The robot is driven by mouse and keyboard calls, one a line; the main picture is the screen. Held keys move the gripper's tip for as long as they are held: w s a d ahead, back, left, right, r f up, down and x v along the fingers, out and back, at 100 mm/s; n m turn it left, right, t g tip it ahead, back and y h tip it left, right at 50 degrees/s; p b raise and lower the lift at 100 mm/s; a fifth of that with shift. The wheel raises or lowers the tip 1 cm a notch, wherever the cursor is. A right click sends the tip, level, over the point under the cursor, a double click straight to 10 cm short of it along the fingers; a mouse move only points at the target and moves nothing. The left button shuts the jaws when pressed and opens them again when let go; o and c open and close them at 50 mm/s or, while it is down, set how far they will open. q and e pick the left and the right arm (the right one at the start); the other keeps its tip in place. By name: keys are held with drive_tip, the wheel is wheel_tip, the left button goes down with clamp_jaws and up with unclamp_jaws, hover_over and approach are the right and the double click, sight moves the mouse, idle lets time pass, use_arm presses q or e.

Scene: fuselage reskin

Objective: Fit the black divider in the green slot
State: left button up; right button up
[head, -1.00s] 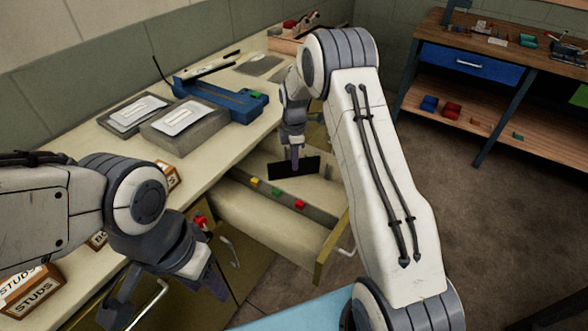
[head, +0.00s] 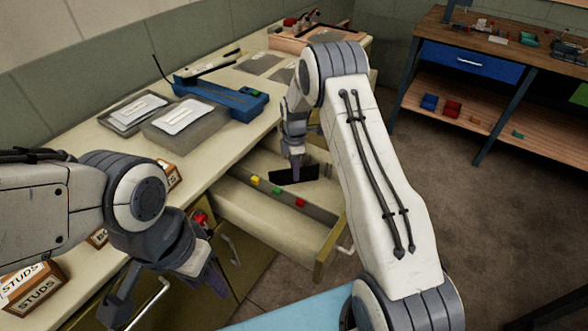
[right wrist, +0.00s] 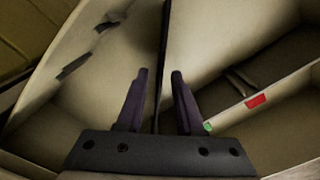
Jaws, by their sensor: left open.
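My right gripper (head: 294,174) is at the black divider (head: 307,174), which is low over the open drawer and slightly tilted in the head view. In the right wrist view the divider (right wrist: 162,60) shows edge-on as a thin dark strip between the two fingers (right wrist: 159,75). Its lower edge and any slot under it cannot be made out. A green marker (head: 277,190) sits on the drawer's partition, between a yellow marker (head: 255,180) and a red marker (head: 300,203). My left gripper (head: 165,295) is open and empty, in front of the bench.
The open drawer (head: 270,225) sticks out from the bench. On the bench top are a blue tool (head: 225,98), grey trays (head: 185,125) and a box marked studs (head: 35,290). A second workbench (head: 500,65) stands at the back right.

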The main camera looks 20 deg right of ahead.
wheel_tip(320, 180, up, 12)
drive_tip(key=b, duration=0.1)
drive_tip(key=s+a+r+m, duration=0.2)
drive_tip(key=s+a+r, duration=0.35)
drive_tip(key=a, duration=0.35)
drive_tip(key=s+a+r+m, duration=0.25)
drive_tip(key=s+a, duration=0.45)
drive_tip(key=s, duration=0.4)
drive_tip(key=s+a+m+y, duration=0.1)
drive_tip(key=s+m, duration=0.4)
drive_tip(key=s, duration=1.5)
drive_tip(key=shift+s+a+r, duration=0.15)
drive_tip(key=shift+a, duration=0.35)
